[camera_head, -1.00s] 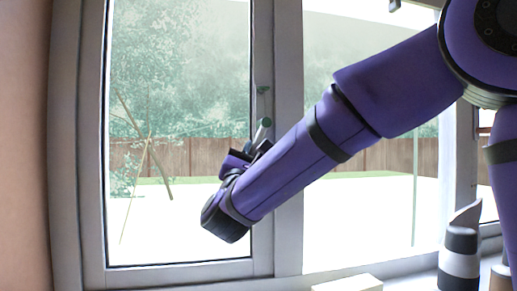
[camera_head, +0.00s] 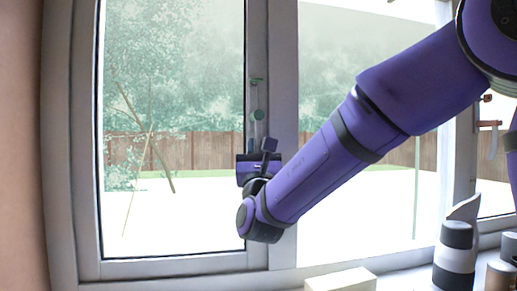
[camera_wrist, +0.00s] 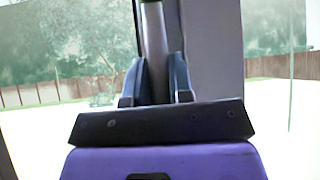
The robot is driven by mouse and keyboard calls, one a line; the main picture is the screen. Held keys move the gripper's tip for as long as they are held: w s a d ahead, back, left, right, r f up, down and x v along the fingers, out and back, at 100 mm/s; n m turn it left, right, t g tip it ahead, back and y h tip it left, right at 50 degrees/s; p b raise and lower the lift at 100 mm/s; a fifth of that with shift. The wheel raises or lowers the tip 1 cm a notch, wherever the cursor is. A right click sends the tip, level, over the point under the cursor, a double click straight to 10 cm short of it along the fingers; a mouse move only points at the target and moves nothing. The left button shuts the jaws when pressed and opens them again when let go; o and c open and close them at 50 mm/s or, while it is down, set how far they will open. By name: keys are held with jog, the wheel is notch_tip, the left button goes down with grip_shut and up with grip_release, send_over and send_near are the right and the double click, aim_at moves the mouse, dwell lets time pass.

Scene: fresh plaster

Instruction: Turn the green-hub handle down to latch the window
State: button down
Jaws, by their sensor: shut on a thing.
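The green-hub handle (camera_head: 258,114) is on the window's upright frame in the head view. Its grey lever (camera_head: 257,132) hangs nearly straight down from the hub. My gripper (camera_head: 257,150) is at the lever's lower part, and the wrist partly hides the lever's end. In the wrist view, the grey lever (camera_wrist: 154,45) stands between the two dark fingers of my gripper (camera_wrist: 156,80), which are shut on it.
Another handle with a reddish hub (camera_head: 488,123) is on the window at the right. A pale box (camera_head: 340,281) and a black-and-white container (camera_head: 455,255) stand on the sill at lower right. A wall (camera_head: 20,150) borders the left side.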

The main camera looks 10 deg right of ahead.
jog(key=c, duration=1)
grip_release()
jog(key=shift+w+d, duration=0.1)
jog(key=shift+c, duration=0.2)
jog(key=v, duration=1.1)
jog(key=shift+w, duration=0.1)
